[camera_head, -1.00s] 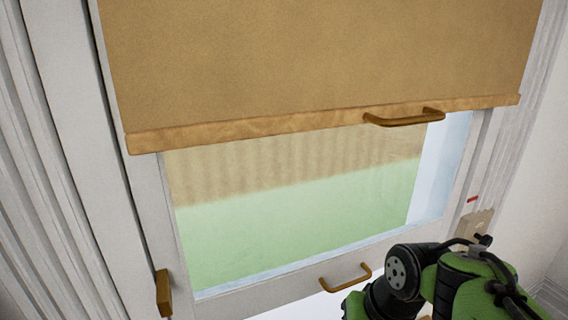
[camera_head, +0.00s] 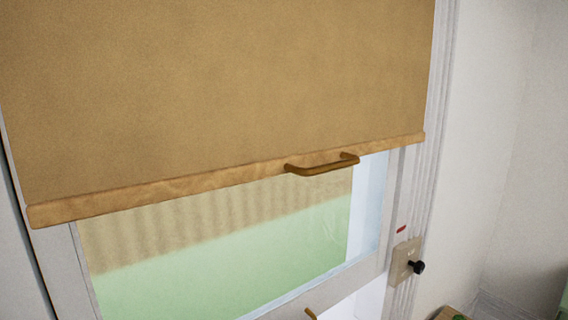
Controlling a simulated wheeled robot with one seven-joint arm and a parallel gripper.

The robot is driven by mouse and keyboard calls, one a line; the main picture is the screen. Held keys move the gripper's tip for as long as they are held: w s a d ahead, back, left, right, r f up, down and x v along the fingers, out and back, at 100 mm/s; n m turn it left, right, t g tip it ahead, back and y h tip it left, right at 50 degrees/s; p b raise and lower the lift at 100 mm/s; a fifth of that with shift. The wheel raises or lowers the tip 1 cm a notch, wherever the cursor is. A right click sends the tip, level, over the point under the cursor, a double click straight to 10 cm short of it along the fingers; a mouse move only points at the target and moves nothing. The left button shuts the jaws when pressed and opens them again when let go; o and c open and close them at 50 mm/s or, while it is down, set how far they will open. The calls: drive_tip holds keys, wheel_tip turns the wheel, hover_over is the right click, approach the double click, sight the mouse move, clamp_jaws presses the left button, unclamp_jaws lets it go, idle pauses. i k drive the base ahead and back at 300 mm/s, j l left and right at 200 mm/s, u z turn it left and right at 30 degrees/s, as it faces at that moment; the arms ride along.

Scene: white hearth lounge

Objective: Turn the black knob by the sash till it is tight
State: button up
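The black knob (camera_head: 417,267) sticks out from a beige plate (camera_head: 403,262) on the white frame at the right of the window. The window sash (camera_head: 376,275) has a white frame, and a brass handle (camera_head: 311,314) shows at the bottom edge of the view, partly cut off. A small red mark (camera_head: 401,229) is on the frame just above the plate. My gripper is not in view, so nothing of it shows near the knob.
A tan blind (camera_head: 220,90) with a wooden bottom bar and a brass pull (camera_head: 322,165) covers the upper window. A white wall (camera_head: 490,150) is at the right. A partly hidden wooden and green item (camera_head: 450,314) is at the bottom right.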

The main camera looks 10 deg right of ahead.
sight(418, 266)
drive_tip(key=z, duration=1.25)
drive_tip(key=i+l+u, duration=0.65)
drive_tip(key=l+u, duration=0.25)
drive_tip(key=j, duration=0.1)
